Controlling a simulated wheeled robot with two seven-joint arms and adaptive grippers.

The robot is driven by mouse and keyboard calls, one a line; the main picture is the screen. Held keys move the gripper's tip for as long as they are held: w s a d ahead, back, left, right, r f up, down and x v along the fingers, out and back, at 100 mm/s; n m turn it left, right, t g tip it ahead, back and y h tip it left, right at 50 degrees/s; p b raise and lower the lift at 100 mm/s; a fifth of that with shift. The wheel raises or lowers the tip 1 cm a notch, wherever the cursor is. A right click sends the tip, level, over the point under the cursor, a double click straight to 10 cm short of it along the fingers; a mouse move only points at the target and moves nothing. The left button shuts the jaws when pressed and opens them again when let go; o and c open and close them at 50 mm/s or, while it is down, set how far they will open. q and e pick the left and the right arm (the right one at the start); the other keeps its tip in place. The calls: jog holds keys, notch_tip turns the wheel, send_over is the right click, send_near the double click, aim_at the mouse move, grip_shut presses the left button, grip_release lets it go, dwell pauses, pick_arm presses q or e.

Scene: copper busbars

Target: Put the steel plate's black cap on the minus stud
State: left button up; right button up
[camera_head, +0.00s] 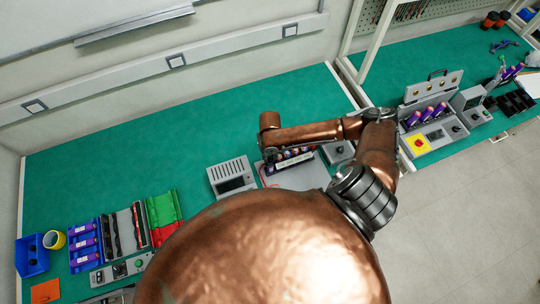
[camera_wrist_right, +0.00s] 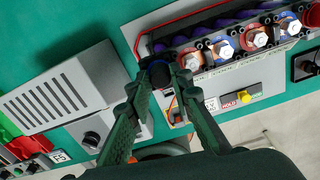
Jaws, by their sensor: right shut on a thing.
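My right gripper (camera_wrist_right: 160,76) is shut on a small dark cap (camera_wrist_right: 158,72), seen between its fingertips in the wrist view. The cap is partly hidden by the fingers. It is just left of the row of cells with hex-headed studs (camera_wrist_right: 222,50), some ringed in blue and some in red. I cannot tell which stud is minus. In the head view the cell row (camera_head: 292,158) lies at the back of a grey plate (camera_head: 305,178), below my right wrist. The gripper itself is mostly hidden there. My left gripper is not in view.
A grey vented box (camera_wrist_right: 60,88) stands left of the gripper; it is also in the head view (camera_head: 231,176). A panel with a yellow button (camera_wrist_right: 241,96) lies in front of the cells. A red wire (camera_wrist_right: 165,22) curves behind. Green mat (camera_head: 110,150) is clear at the back left.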

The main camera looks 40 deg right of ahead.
jog(key=o, duration=1)
jog(key=shift+r, duration=0.1)
notch_tip(320, 180, up, 6)
jog(key=p, duration=0.6)
